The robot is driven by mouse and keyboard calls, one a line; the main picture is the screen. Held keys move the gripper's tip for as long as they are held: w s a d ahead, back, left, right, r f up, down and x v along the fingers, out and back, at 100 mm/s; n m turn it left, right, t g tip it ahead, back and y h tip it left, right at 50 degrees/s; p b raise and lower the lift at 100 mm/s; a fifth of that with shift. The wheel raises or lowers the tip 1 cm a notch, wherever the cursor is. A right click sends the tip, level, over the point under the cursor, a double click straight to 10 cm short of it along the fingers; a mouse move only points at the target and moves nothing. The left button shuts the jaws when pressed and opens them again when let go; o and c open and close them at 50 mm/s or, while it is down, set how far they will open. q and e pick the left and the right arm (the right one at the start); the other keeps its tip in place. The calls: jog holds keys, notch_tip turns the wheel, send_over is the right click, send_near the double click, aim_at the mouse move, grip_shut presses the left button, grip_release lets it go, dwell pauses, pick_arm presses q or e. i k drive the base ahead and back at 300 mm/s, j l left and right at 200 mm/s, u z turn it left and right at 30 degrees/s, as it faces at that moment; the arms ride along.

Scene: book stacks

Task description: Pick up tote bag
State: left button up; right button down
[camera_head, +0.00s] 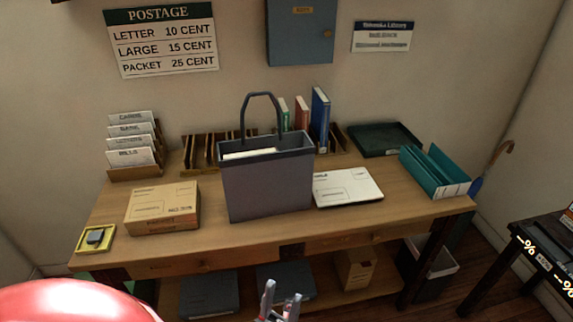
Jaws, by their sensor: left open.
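The tote bag (266,186) is dark grey-purple and stands upright near the front middle of the wooden desk. Its single visible handle loop (260,97) rises above the rim, and something white shows inside its opening. My left gripper (281,298) is at the bottom edge of the view, in front of the desk and below the bag. Its two fingers point up and stand apart, with nothing between them. It does not touch the bag. My right gripper is not in view.
On the desk (330,222), a cardboard box (162,208) stands left of the bag and a white parcel (347,187) lies close to its right. Books (320,115) in a wooden rack stand behind. A teal holder (434,172) is at the right end.

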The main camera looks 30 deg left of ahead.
aim_at(257, 187)
jog(key=j+u, duration=0.2)
jog(key=j, duration=0.35)
jog(key=i+j+u, duration=0.15)
jog(key=j, duration=0.4)
jog(key=i+j+u, duration=0.2)
jog(key=j, duration=0.35)
jog(key=k+j, duration=0.05)
jog(key=k, duration=0.05)
